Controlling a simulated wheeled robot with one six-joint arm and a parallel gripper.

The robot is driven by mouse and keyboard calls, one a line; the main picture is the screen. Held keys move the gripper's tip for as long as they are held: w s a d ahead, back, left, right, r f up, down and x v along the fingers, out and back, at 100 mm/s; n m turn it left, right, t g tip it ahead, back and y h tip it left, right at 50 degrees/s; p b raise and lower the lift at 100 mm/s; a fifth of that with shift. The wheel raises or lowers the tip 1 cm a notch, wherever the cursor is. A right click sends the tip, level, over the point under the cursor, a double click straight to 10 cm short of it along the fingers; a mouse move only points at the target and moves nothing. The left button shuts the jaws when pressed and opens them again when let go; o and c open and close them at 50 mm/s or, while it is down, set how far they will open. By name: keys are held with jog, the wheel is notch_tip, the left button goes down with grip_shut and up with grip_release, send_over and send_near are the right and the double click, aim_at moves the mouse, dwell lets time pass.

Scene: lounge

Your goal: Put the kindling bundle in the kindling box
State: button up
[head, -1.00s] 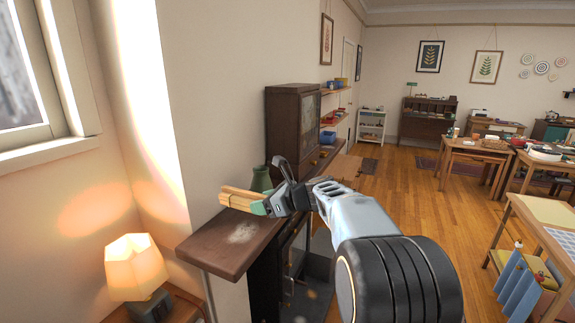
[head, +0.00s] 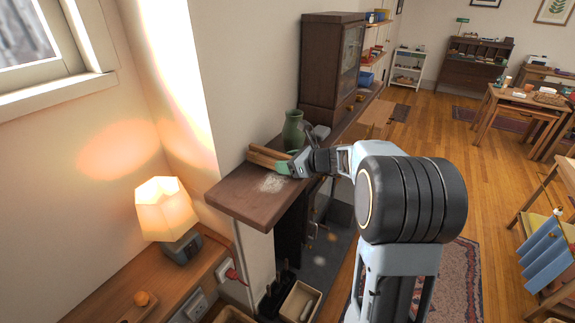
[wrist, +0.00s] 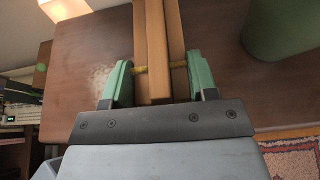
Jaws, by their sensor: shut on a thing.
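The kindling bundle (head: 264,155) is a few pale brown sticks tied with a yellowish band; it also shows in the wrist view (wrist: 154,40). My gripper (head: 284,168) is shut on it, with green fingers on both sides of the sticks in the wrist view (wrist: 158,82). The bundle is over the dark wooden mantel shelf (head: 232,200), beside a green vase (head: 293,130). I cannot tell whether it touches the shelf. An open tan box (head: 300,302) stands low by the hearth, perhaps the kindling box; its inside shows only partly.
A lit lamp (head: 165,210) stands on a wooden side table (head: 80,305) at the left. A dark cabinet (head: 328,65) stands on the shelf behind the vase. A patterned rug (head: 460,275) and open wooden floor (head: 440,115) lie to the right.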

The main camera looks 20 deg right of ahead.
jog(key=shift+f, duration=0.6)
jog(key=shift+f, duration=0.15)
jog(key=o, duration=0.5)
jog(key=shift+f, duration=0.1)
jog(key=o, duration=0.5)
